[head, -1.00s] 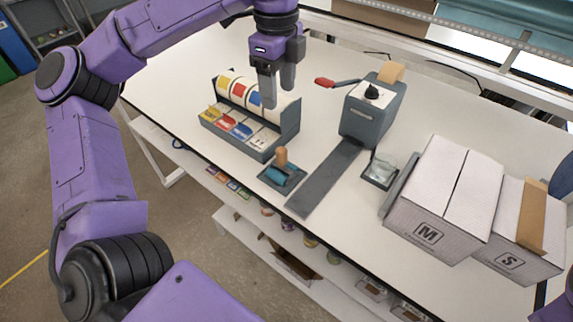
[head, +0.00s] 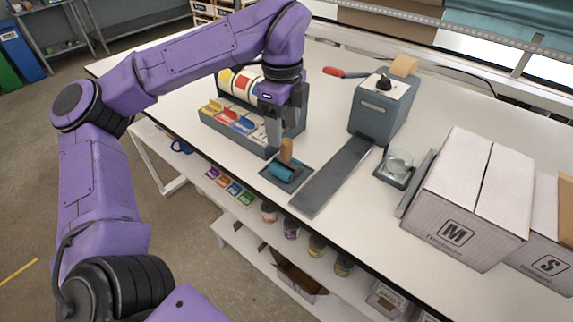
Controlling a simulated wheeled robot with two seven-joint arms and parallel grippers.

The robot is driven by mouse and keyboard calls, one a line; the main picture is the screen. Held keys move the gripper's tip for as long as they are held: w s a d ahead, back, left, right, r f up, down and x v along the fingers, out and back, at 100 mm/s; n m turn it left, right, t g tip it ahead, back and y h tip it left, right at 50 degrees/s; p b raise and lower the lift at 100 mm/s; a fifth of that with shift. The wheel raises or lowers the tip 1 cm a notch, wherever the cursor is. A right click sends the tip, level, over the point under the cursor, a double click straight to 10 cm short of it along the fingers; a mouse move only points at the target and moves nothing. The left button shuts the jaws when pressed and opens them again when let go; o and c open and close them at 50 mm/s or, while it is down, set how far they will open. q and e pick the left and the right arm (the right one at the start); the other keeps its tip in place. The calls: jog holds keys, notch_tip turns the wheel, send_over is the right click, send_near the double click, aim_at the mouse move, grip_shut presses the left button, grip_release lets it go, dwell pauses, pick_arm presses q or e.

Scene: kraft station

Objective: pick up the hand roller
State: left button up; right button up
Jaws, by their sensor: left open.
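The hand roller (head: 284,168) has an upright wooden handle and a blue roller. It rests on a small dark tray (head: 299,182) near the table's front edge. My left gripper (head: 276,134) is open, pointing down just above and beside the top of the wooden handle. Whether its fingers touch the handle cannot be told. My right gripper is not in view.
A label dispenser rack (head: 222,116) stands just left of the roller. A grey strip (head: 330,182) leads to a tape machine (head: 377,118) with a red-handled lever.

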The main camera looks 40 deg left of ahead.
aim_at(287, 141)
pick_arm(q)
jog(key=shift+f, duration=0.55)
jog(key=f, duration=0.1)
jog(key=f+p, duration=0.1)
jog(key=f, duration=0.3)
jog(key=shift+w+d+p, duration=0.2)
jog(key=shift+w+p, duration=0.15)
jog(key=shift+f, duration=0.25)
grip_shut()
